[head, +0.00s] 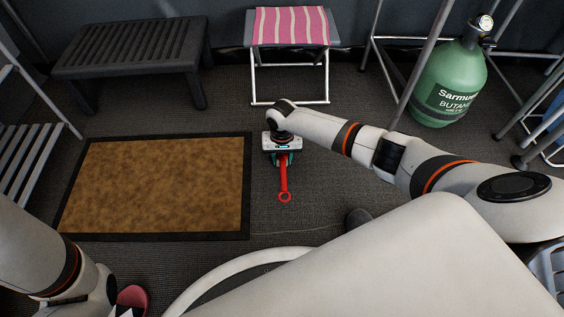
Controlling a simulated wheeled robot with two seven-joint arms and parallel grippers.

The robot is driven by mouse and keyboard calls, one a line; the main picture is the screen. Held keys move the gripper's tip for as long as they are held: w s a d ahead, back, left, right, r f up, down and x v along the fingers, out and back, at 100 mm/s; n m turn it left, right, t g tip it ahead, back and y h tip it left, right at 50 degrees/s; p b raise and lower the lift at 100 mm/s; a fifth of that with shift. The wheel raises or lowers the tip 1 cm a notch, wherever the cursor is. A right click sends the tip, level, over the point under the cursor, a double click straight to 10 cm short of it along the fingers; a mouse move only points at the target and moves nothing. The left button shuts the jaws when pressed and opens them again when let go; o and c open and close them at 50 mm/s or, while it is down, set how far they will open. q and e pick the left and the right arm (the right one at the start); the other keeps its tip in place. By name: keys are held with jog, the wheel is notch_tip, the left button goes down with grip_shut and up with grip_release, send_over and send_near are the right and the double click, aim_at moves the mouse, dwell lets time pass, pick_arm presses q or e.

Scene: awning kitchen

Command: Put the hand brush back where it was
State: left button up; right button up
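The red hand brush (284,183) is near the middle of the head view, on or just above the dark floor. Its handle points toward me and ends in a ring. My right gripper (283,160) is over its far end, pointing down, with a fingertip on each side of the red part. The gripper's body hides the rest of the brush. I cannot tell whether the fingers are closed on it.
A brown doormat (155,185) with a black border lies left of the brush. A black slatted bench (135,50), a stool with a pink striped cover (290,27) and a green butane cylinder (448,85) stand behind. A pink-red object (133,298) is near my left arm.

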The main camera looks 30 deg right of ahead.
jog(key=shift+f, duration=0.1)
jog(key=shift+f, duration=0.1)
jog(key=o, duration=0.6)
jog(key=shift+f, duration=0.1)
jog(key=o, duration=0.4)
jog(key=shift+o, duration=0.2)
notch_tip(320, 180, up, 11)
jog(key=p, duration=0.8)
jog(key=shift+p, duration=0.4)
jog(key=shift+r+p, duration=0.3)
jog(key=shift+r, duration=0.35)
